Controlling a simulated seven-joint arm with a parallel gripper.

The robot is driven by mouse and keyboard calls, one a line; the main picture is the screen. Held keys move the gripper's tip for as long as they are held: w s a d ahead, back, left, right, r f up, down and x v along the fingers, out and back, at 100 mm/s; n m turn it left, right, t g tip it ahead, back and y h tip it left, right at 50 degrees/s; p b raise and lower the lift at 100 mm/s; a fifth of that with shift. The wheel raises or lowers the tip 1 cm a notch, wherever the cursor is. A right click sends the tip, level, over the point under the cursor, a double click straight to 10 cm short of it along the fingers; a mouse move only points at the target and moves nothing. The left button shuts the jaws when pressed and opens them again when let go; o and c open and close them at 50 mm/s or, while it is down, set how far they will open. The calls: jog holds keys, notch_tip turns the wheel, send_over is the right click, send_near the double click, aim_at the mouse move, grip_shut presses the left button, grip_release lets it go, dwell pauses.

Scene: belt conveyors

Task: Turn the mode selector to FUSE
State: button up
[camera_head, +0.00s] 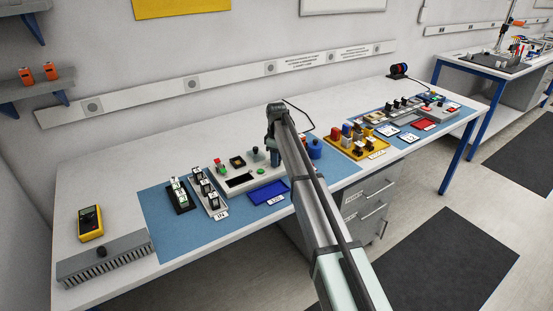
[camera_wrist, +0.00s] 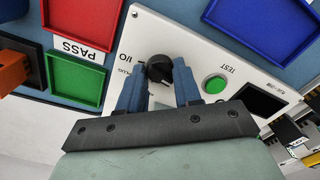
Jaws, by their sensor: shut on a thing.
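The mode selector is a round black knob (camera_wrist: 158,66) on a white test panel (camera_wrist: 196,42). In the wrist view it sits between the two blue fingers of my gripper (camera_wrist: 160,80), which is shut on it. Printing beside the knob reads I/O and, less clearly, PLUG; I cannot make out a FUSE mark. The fingers hide part of the dial, so I cannot tell the knob's setting. In the head view my gripper (camera_head: 276,158) points down at the right part of the panel (camera_head: 226,184), and my arm hides the knob.
Blue (camera_wrist: 265,30), red (camera_wrist: 78,78) and green (camera_wrist: 84,12) trays lie around the panel. A yellow multimeter (camera_head: 90,222) lies at the bench's left.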

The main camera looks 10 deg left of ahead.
jog(key=shift+m, duration=0.3)
jog(key=m, duration=0.3)
jog(key=shift+m, duration=2)
jog(key=o, duration=1)
jog(key=shift+o, duration=0.2)
notch_tip(320, 180, up, 14)
